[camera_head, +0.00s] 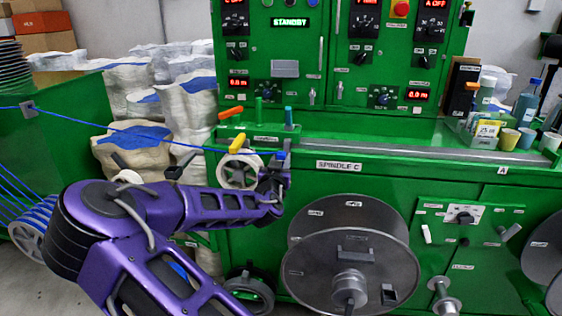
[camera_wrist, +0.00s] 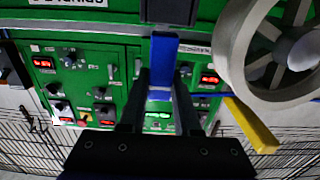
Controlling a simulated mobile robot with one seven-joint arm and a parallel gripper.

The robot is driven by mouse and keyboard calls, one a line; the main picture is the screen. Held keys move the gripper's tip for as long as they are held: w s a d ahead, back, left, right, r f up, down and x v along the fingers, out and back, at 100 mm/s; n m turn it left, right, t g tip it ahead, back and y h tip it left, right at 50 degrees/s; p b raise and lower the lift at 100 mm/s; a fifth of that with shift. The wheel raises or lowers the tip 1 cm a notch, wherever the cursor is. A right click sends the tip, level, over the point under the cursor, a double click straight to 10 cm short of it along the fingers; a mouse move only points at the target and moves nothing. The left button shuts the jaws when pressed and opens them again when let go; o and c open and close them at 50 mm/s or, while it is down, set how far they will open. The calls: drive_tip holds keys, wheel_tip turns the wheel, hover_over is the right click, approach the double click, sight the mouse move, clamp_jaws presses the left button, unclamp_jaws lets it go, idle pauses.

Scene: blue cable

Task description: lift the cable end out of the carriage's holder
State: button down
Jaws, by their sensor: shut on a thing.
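The blue cable (camera_head: 140,128) runs in from the left edge, past the yellow lever (camera_head: 237,144), to my gripper (camera_head: 274,172). My gripper is at the front of the green machine, just right of the white pulley wheel (camera_head: 229,171). In the wrist view its two dark fingers (camera_wrist: 161,82) are closed around an upright blue piece, which looks like the cable end (camera_wrist: 163,58). A stretch of blue cable leads right from the fingers, beside the yellow lever (camera_wrist: 252,127) and pale wheel (camera_wrist: 245,50). The holder is hidden, so I cannot tell whether the end still touches it.
A large grey reel (camera_head: 350,225) stands below and right of my gripper. A red lever (camera_head: 231,112) and a teal handle (camera_head: 289,117) rise close behind. A rail (camera_head: 400,150) runs right along the machine. Cups and bottles (camera_head: 508,138) stand at the far right.

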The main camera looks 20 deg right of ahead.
sight(281, 154)
drive_tip(key=shift+r+p, duration=1.25)
drive_tip(key=shift+r, duration=0.85)
